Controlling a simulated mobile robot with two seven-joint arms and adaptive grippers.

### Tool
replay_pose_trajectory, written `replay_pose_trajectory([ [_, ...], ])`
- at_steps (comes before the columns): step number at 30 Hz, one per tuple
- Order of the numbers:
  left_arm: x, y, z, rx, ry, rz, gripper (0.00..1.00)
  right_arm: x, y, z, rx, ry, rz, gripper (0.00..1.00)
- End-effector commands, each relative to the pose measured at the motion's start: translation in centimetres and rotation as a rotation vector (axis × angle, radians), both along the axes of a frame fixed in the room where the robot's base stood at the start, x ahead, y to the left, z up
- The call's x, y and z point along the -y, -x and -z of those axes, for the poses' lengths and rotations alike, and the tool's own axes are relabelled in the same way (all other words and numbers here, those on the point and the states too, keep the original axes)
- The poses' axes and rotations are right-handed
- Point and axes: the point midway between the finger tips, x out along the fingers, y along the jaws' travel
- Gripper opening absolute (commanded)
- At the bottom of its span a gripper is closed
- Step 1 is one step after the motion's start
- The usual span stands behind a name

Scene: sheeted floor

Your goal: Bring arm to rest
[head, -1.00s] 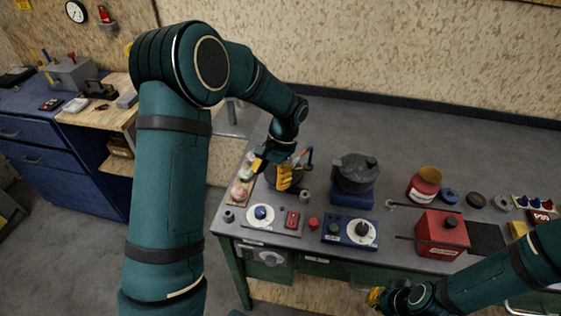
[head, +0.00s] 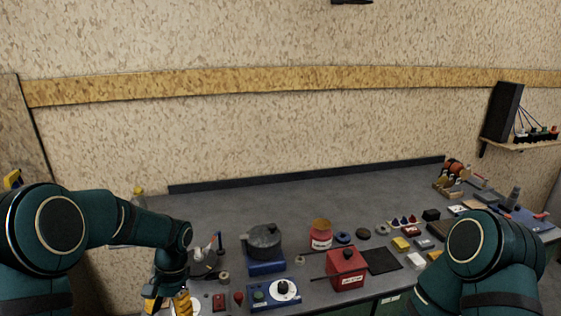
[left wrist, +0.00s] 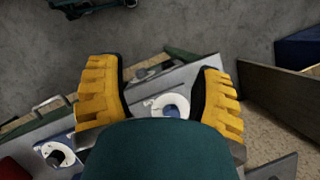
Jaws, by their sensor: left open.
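My left arm (head: 110,215) comes in from the left and bends down at the left front of the grey bench (head: 400,220). My left gripper (head: 168,302) is at the bottom of the head view, by the bench's front left corner. In the left wrist view its yellow fingers (left wrist: 160,95) are spread wide with nothing held between them. A white round dial plate (left wrist: 170,105) shows below, between the fingers. My right arm (head: 490,255) is at the lower right of the head view; its gripper is out of the picture.
A dark pot (head: 263,240) on a blue base, a blue dial box (head: 275,295), a red box (head: 346,268) and a red jar (head: 321,235) stand right of my left gripper. Small parts crowd the bench's right. Its back middle is clear.

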Motion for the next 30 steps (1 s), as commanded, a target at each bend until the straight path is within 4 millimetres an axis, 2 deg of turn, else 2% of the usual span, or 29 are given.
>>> replay_pose_trajectory([
  [3,2.2,0.9,3.8,0.041,0.07,-0.015,0.66,0.0,0.1,0.3,-0.002,0.0,-0.002,0.0],
  [8,5.7,2.4,8.5,0.115,0.172,-0.061,0.66,0.0,0.1,0.6,-0.003,0.0,-0.002,0.0],
  [12,9.1,4.5,12.6,0.19,0.264,-0.134,0.66,-0.1,0.3,1.0,-0.007,-0.002,-0.005,0.0],
  [18,13.5,8.4,17.2,0.311,0.365,-0.297,0.66,-0.1,0.4,1.5,-0.011,-0.002,-0.008,0.0],
  [24,15.5,11.7,19.2,0.42,0.395,-0.448,0.66,-0.1,0.6,1.9,-0.014,-0.003,-0.011,0.0],
  [30,15.9,13.2,19.6,0.477,0.392,-0.518,0.66,-0.1,0.7,2.0,-0.016,-0.004,-0.012,0.0],
])
